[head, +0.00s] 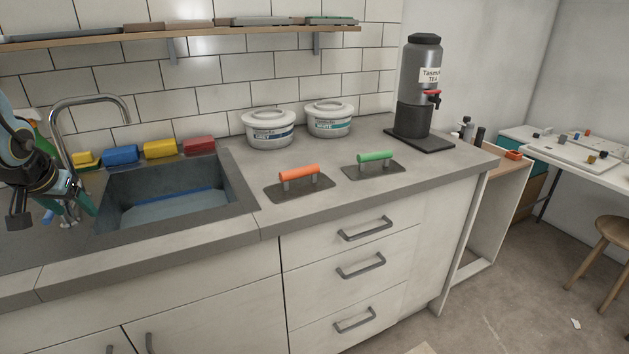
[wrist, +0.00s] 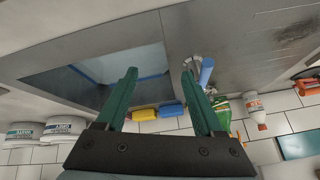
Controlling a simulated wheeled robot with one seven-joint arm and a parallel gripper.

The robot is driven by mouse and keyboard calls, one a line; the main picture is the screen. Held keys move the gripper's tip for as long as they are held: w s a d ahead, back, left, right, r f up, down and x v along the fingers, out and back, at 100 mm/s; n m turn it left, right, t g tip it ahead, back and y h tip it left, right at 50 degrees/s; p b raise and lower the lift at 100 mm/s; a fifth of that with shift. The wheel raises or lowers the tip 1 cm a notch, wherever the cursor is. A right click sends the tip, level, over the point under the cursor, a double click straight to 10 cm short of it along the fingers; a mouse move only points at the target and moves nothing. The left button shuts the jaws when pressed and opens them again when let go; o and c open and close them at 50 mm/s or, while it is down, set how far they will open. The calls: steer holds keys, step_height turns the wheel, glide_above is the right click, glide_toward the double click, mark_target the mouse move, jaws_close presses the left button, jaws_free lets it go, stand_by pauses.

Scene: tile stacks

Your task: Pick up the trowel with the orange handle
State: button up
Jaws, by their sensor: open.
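The trowel with the orange handle (head: 299,173) lies on the counter just right of the sink, its flat dark plate (head: 300,190) down and its handle up. A similar trowel with a green handle (head: 375,156) lies to its right. My gripper (head: 84,205) is at the far left in the head view, by the tap and the sink's left side, well apart from both trowels. In the wrist view my gripper's green fingers (wrist: 166,100) are spread with nothing between them. Neither trowel shows in the wrist view.
Colored sponges (head: 121,155) line the sink's back edge. A shelf (head: 200,31) hangs above.

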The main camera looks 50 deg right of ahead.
steer(key=w+d+m+h, duration=0.3)
steer(key=d+m, duration=0.1)
steer(key=d, duration=0.7)
steer(key=m+g+h, duration=0.8)
steer(key=m+g, duration=0.1)
steer(key=m, duration=0.2)
glide_toward(299, 173)
steer(key=shift+g, duration=0.3)
steer(key=x, duration=0.2)
steer(key=w+p+x, duration=0.1)
steer(key=x, duration=0.1)
steer(key=shift+s+d+f, duration=0.1)
steer(key=shift+d+f, duration=0.1)
steer(key=shift+d, duration=0.2)
steer(key=x, duration=0.1)
steer(key=p+x, duration=0.1)
steer(key=x, duration=0.1)
steer(key=p+x, duration=0.1)
steer(key=x, duration=0.1)
steer(key=shift+w, duration=0.3)
steer(key=shift+d+f+p, duration=0.35)
steer(key=shift+d+f, duration=0.05)
steer(key=shift+d, duration=0.15)
steer(key=shift+c, duration=0.3)
